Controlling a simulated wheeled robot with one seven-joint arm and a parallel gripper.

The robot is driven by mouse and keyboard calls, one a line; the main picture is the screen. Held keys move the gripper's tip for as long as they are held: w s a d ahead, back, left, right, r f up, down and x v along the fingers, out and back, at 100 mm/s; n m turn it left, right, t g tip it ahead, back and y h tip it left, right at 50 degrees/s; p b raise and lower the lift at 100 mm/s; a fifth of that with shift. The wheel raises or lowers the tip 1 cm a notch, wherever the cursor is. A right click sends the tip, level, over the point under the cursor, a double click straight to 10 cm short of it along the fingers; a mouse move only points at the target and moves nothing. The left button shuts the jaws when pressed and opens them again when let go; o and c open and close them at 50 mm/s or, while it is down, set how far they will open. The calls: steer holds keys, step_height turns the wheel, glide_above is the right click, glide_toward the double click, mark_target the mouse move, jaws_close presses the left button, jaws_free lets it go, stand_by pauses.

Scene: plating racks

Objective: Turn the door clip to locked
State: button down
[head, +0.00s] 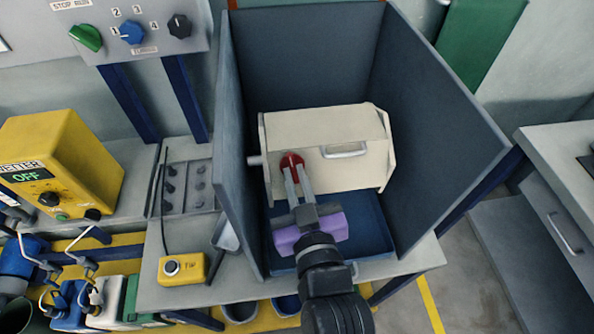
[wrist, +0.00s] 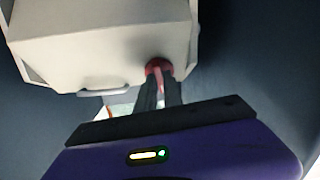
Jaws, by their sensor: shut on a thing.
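The door clip is a red round knob (head: 291,161) on the front left of a cream box (head: 325,125). It also shows in the wrist view (wrist: 157,65), partly hidden by my fingers. My gripper (head: 297,176) reaches it from the front, its two grey fingers closed on the red clip; the fingers also show in the wrist view (wrist: 159,82). The cream box has a closed front with a pale bar handle (head: 344,150) to the right of the clip. Whether the clip stands at locked cannot be read, as the fingers cover part of it.
Dark grey panels (head: 440,110) wall the box at the back and both sides. A blue tray (head: 362,225) lies below it. A yellow button box (head: 182,268) stands on the bench at left, near a yellow unit (head: 75,155) reading OFF. A control panel (head: 150,30) is upper left.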

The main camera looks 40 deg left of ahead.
steer(key=shift+m, duration=0.3)
steer(key=c, duration=1.5)
jaws_free()
steer(key=shift+b+v, duration=0.9)
steer(key=shift+v, duration=3)
